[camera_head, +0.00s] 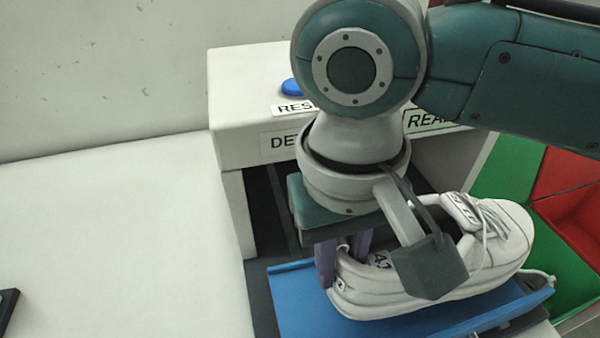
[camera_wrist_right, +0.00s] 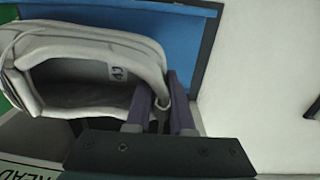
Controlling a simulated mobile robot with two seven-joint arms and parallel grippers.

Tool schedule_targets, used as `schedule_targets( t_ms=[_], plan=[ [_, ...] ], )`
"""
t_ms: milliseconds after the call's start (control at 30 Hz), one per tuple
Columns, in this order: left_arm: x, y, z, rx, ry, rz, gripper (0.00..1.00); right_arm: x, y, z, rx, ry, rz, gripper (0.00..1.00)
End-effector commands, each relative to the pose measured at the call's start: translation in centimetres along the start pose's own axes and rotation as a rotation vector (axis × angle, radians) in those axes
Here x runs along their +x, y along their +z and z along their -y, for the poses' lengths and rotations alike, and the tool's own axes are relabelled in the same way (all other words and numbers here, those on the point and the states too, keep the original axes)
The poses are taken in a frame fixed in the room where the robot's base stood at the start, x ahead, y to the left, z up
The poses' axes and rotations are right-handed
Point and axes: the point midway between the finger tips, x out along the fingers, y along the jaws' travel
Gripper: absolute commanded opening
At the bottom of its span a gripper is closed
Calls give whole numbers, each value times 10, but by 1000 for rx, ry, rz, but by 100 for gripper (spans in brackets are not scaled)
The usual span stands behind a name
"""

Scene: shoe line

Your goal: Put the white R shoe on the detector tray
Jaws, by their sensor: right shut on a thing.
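The white shoe (camera_head: 500,258) is at the front of the detector, its toe pointing right and its opening up. A size label shows inside it, and the shoe also shows in the wrist view (camera_wrist_right: 110,48). My right gripper (camera_head: 342,262) is shut on the shoe's heel edge; in the wrist view its purple fingers (camera_wrist_right: 168,103) pinch the heel rim. The blue detector tray (camera_head: 300,300) lies directly under the shoe. I cannot tell whether the sole touches it. The shoe's R mark is not readable. My left gripper is not in view.
The white detector housing (camera_head: 240,135) with a blue button (camera_head: 291,87) stands behind the tray. Green (camera_head: 512,165) and red (camera_head: 575,205) bins are at the right. A pale piece (camera_head: 540,280) shows by the tray's right end. The white table (camera_head: 120,240) at left is mostly clear.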

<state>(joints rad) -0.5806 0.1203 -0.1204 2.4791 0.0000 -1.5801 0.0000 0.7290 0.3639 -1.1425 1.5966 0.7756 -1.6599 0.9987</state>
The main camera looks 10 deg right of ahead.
Motion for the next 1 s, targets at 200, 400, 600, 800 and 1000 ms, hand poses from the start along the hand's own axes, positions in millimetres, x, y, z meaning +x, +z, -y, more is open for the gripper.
schedule_targets(
  t_ms=[200, 400, 600, 800, 1000],
  plan=[
    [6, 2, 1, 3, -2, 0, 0, 30, 1, 1, 1, 3, 2, 0],
    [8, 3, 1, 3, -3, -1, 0, 45, 0, 2, -1, 1, -1, 0],
    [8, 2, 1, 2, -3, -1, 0, 44, 0, 2, -1, 1, -1, 0],
    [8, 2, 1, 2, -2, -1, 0, 47, 0, 2, 0, 0, 0, 29],
    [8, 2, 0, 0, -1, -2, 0, 47, 0, 2, 0, 0, 0, 51]
  ],
)
